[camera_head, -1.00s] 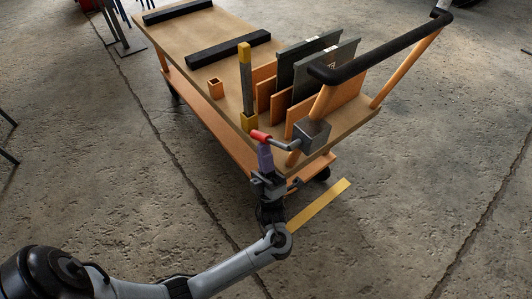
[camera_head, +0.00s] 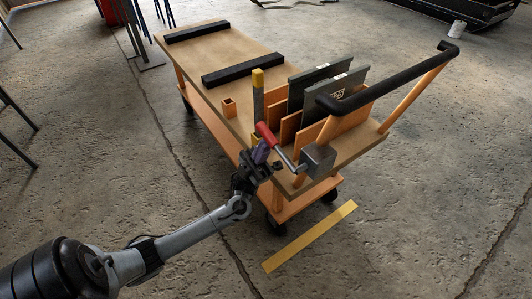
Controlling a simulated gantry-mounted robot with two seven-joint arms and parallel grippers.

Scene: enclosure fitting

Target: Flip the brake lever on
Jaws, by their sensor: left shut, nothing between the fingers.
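The brake lever (camera_head: 283,154) is a grey rod with a red grip (camera_head: 267,134). It comes out of a grey box (camera_head: 318,160) on the cart's handle post, and its red end points up and left. My left gripper (camera_head: 262,152), with purplish fingers, is shut and empty. It is right beside the lever, just below the red grip; I cannot tell whether it touches. The cart (camera_head: 232,51) has a wooden top and an orange frame. My right gripper is not in view.
The cart carries black bars (camera_head: 243,71), grey panels (camera_head: 335,92) in orange slots, a yellow-tipped post (camera_head: 258,92) and a small orange square tube (camera_head: 229,107). A black handlebar (camera_head: 395,79) rises above. A yellow strip (camera_head: 310,236) marks the open concrete floor.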

